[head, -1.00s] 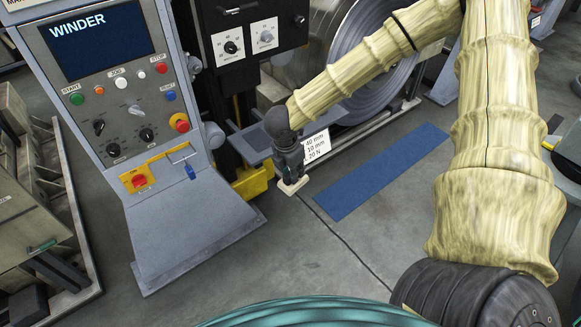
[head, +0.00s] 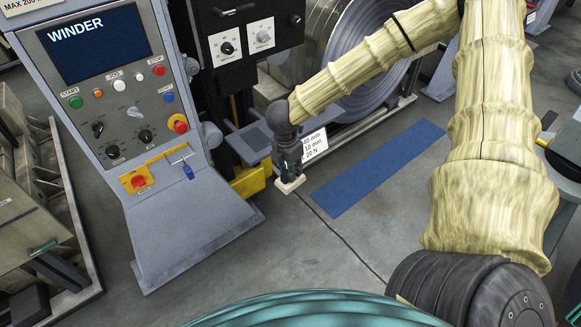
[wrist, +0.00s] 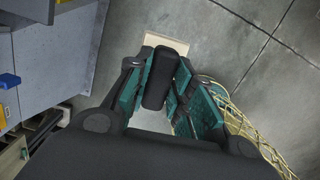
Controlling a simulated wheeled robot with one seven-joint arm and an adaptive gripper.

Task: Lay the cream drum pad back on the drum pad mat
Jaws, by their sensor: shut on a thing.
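The cream drum pad (head: 291,184) hangs under my gripper (head: 289,168), at the middle of the head view. In the wrist view the pad shows as a pale slab (wrist: 165,41) with a black block standing on it. The green-lined fingers of my gripper (wrist: 160,88) are shut on that block from both sides. A flat blue mat (head: 378,168), which looks like the drum pad mat, lies bare on the floor to the right of the pad. The pad is not over it. The pad's height above the floor is hard to tell.
A grey winder console (head: 120,110) stands to the left. The black winder frame, a yellow block (head: 250,182) and a large steel coil (head: 345,60) are behind my gripper. A white sign (head: 315,146) is close beside it.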

